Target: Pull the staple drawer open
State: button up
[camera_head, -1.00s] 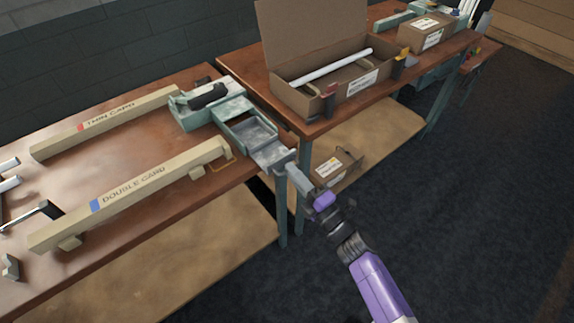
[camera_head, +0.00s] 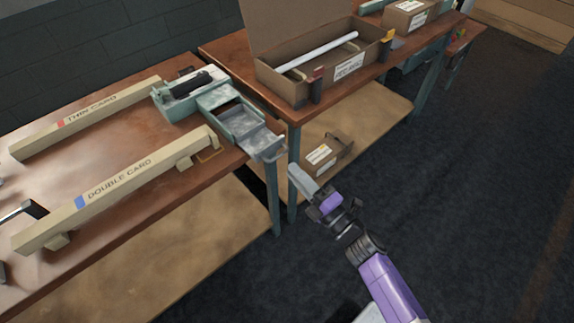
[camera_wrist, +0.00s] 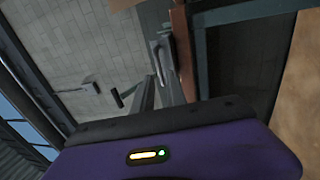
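The staple drawer (camera_head: 262,141) is a grey-green metal tray. It is slid out of the green stapler body (camera_head: 188,94) on the left bench, and its front end juts past the bench's right edge. My gripper (camera_head: 296,177) is in the air just to the right of and below the drawer front, with a small gap between them. In the wrist view, two grey fingers (camera_wrist: 160,92) stand apart with nothing visible between them. The drawer is hard to make out in the wrist view.
Two long beams, thin card (camera_head: 90,117) and double card (camera_head: 115,190), lie on the left bench. A second bench (camera_head: 290,114) holds an open cardboard box (camera_head: 290,91) with a white tube. A small carton (camera_head: 322,158) sits on its lower shelf. The dark floor at right is clear.

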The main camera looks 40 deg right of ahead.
jog(key=shift+s+f, duration=0.25)
jog(key=shift+s, duration=0.95)
jog(key=s+a+r+m+g, duration=0.1)
jog(key=s+a+r+m, duration=0.2)
jog(key=s+m, duration=0.3)
jog(key=s+a+r+m+g, duration=0.2)
jog(key=s+a+m, duration=0.3)
jog(key=s, duration=0.6)
jog(key=s+a+r+m+g, duration=0.2)
jog(key=s+a+r+m, duration=0.2)
jog(key=s+m, duration=0.3)
jog(key=shift+s+r, duration=0.55)
jog(key=shift+s, duration=0.35)
